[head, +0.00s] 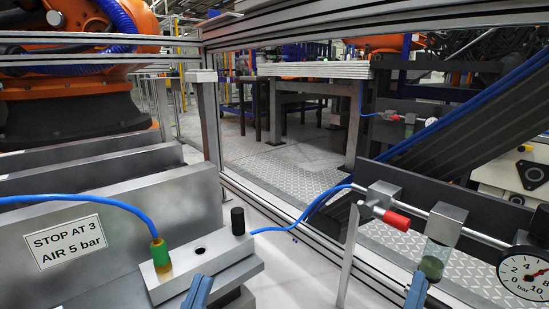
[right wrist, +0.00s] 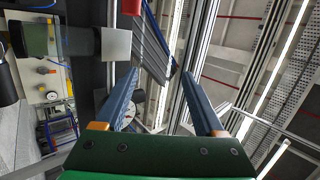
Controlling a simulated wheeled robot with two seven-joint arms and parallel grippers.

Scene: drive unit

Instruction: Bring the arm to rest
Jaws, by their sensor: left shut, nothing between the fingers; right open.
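My left gripper (head: 197,291) shows at the bottom edge of the head view as blue-grey fingers, shut and empty, in front of the metal block with the green and yellow fitting (head: 160,254). My right gripper (head: 416,291) shows at the bottom right, just in front of the clear filter bowl (head: 436,259). In the right wrist view my right gripper (right wrist: 160,75) has its two fingers spread wide with nothing held between them. Most of both arms is out of view.
A pressure gauge (head: 526,274) and a red-handled valve (head: 396,219) sit on the air line at right. A blue hose (head: 95,199) crosses the left side above a sign (head: 66,243) reading "STOP AT 3 AIR 5 bar". An aluminium frame post (head: 207,118) stands behind.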

